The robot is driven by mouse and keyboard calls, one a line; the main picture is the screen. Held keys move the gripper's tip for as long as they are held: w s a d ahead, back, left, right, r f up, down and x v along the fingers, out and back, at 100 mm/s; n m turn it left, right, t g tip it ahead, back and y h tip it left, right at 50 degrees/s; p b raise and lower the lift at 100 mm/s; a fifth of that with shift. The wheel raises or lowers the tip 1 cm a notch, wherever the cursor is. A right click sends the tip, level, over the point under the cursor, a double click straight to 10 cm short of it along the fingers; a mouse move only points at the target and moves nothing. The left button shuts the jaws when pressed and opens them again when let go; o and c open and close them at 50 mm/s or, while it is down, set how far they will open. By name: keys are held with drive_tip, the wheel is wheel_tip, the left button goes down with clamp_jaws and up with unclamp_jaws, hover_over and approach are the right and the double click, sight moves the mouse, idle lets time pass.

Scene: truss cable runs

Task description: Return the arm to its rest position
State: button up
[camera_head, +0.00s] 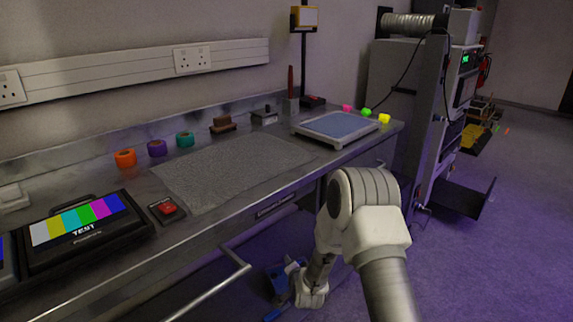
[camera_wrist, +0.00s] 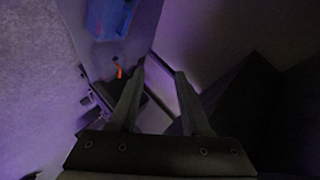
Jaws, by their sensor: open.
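My arm (camera_head: 368,225) is folded in front of the bench, its white elbow high and its forearm pointing down beside the bench front. In the wrist view my gripper (camera_wrist: 159,73) shows two dark fingers, apart, with nothing between them. In the head view the fingers cannot be made out below the wrist. A blue object (camera_wrist: 108,18) lies beyond the fingers at the upper left of the wrist view, with a small orange piece near it. Blue also shows low beside my wrist in the head view (camera_head: 279,277).
The bench holds a grey mat (camera_head: 230,170), a test screen (camera_head: 85,230), a red button (camera_head: 167,209), tape rolls (camera_head: 157,148) and a blue-topped scale (camera_head: 340,126). A bench rail (camera_head: 212,292) juts out left of my arm.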

drive_tip(key=s+d+r+n+g, duration=0.15)
drive_tip(key=s+r, duration=0.25)
drive_tip(key=r, duration=0.5)
drive_tip(key=s+d+r+n+h, duration=0.1)
drive_tip(key=s+d+r+n, duration=0.15)
drive_tip(key=r, duration=0.55)
drive_tip(key=s+d+r+n+g, duration=0.1)
drive_tip(key=s+d+r+n, duration=0.2)
drive_tip(key=r, duration=0.6)
drive_tip(key=s+d+r+n+g+h, duration=0.1)
drive_tip(key=s+d+r+g, duration=0.2)
drive_tip(key=s, duration=1.1)
drive_tip(key=s+d+r+n+g, duration=0.1)
drive_tip(key=s+d+r+n, duration=0.3)
drive_tip(key=s, duration=1.1)
wheel_tip(320, 180, up, 24)
drive_tip(key=w+a+m+p, duration=0.1)
drive_tip(key=m+p, duration=0.1)
drive_tip(key=p, duration=2.1)
drive_tip(key=shift+a+r, duration=0.25)
drive_tip(key=shift+a, duration=0.05)
